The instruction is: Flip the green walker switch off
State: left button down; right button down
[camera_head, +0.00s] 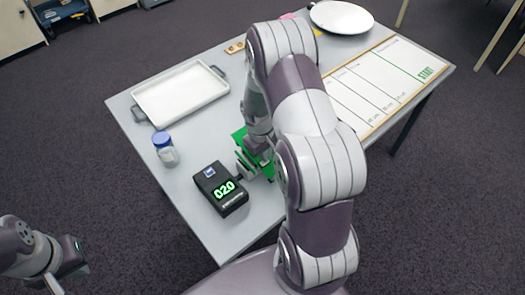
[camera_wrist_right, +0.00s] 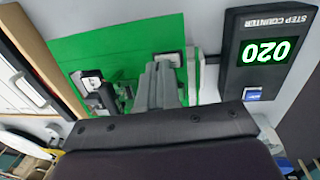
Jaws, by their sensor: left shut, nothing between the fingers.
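The green walker (camera_head: 239,134) is on the table beside the step counter, mostly hidden behind my right arm in the head view. In the right wrist view its flat green board (camera_wrist_right: 125,45) shows, with small black and white parts at its left (camera_wrist_right: 92,82) and near its right edge. I cannot tell which way its switch is set. My right gripper (camera_wrist_right: 165,70) is over the board, its grey fingers close together; whether they touch anything is unclear. My left gripper (camera_head: 68,272) is shut and empty, low at the left, away from the table.
The black step counter (camera_head: 209,177) reads 020 and lies close to the walker. A blue-lidded jar (camera_head: 165,155) and a white tray (camera_head: 180,97) stand at the left. A white plate (camera_head: 341,17) and a START track board (camera_head: 395,70) occupy the far right.

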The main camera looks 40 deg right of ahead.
jog(key=shift+w+d+f, duration=0.1)
jog(key=shift+f, duration=0.15)
pick_arm(q)
jog(key=shift+f, duration=0.2)
jog(key=shift+d, duration=0.1)
